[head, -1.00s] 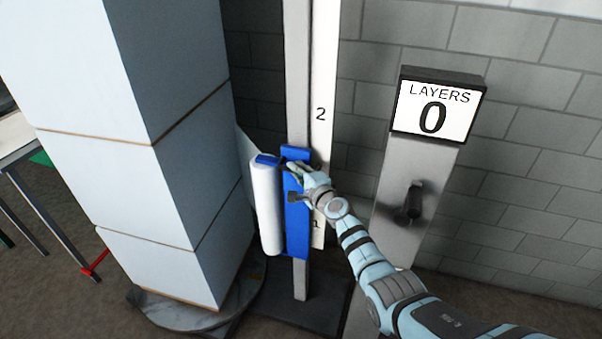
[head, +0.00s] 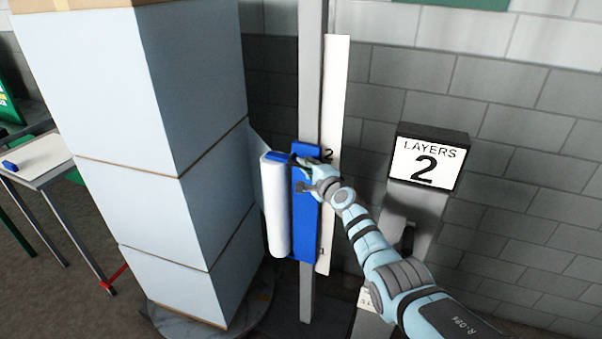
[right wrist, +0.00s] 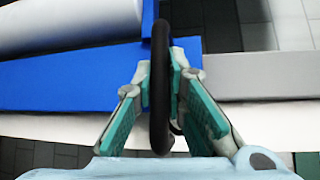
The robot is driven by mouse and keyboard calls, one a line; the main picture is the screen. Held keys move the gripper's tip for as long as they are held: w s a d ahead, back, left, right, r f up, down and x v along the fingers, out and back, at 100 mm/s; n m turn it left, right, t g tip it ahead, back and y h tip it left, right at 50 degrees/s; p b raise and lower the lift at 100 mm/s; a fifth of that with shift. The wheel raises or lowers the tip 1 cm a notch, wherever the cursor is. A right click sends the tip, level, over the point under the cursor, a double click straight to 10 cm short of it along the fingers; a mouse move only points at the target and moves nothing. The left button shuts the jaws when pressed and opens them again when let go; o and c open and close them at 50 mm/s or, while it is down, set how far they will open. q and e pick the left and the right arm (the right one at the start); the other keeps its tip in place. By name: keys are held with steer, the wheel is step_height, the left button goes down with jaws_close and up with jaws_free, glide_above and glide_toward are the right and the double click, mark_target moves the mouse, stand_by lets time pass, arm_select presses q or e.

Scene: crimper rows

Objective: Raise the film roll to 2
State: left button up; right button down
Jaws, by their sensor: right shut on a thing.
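The white film roll (head: 274,205) stands upright on the left side of a blue carriage (head: 305,225) on a grey mast (head: 313,75). A sheet of film runs from the roll toward the wrapped stack. A white scale strip (head: 334,95) beside the mast carries the marks 1 and 2. The carriage's upper end is about level with the 2. My right gripper (head: 311,170) is at the carriage's upper part. My left gripper is not in view.
A tall stack of pale boxes (head: 120,130) stands on a round turntable (head: 255,303) left of the roll. A LAYERS display (head: 427,163) reads 2 on a grey post to the right. A table (head: 45,160) is at far left.

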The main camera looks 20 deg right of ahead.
steer(key=c, duration=1.6)
jaws_free()
steer(key=shift+w+a, duration=0.15)
steer(key=shift+a, duration=0.1)
steer(key=s+r, duration=0.1)
steer(key=s, duration=0.6)
steer(key=shift+s+d, duration=0.25)
steer(key=shift+d, duration=0.05)
steer(key=shift+f, duration=0.1)
steer(key=s+f+n+g+h, duration=0.1)
steer(key=s+f+n+g, duration=0.15)
steer(key=s+f, duration=0.7)
steer(key=s+d+f+n+g, duration=0.1)
steer(key=s+f+n+g, duration=0.2)
steer(key=f, duration=1.1)
steer(key=s+f+n+g+h, duration=0.1)
steer(key=s+f+n+g, duration=0.15)
steer(key=s+f, duration=0.75)
steer(key=s+f+n+g, duration=0.2)
steer(key=s+f, duration=0.4)
steer(key=s, duration=0.7)
steer(key=s+a+f+n+g+b, duration=0.1)
steer(key=s+f+n, duration=0.4)
steer(key=s, duration=0.8)
steer(key=s+f+n+g, duration=0.4)
steer(key=s+f, duration=0.5)
steer(key=s, duration=0.3)
steer(key=shift+s+a, duration=0.15)
steer(key=shift+s, duration=0.25)
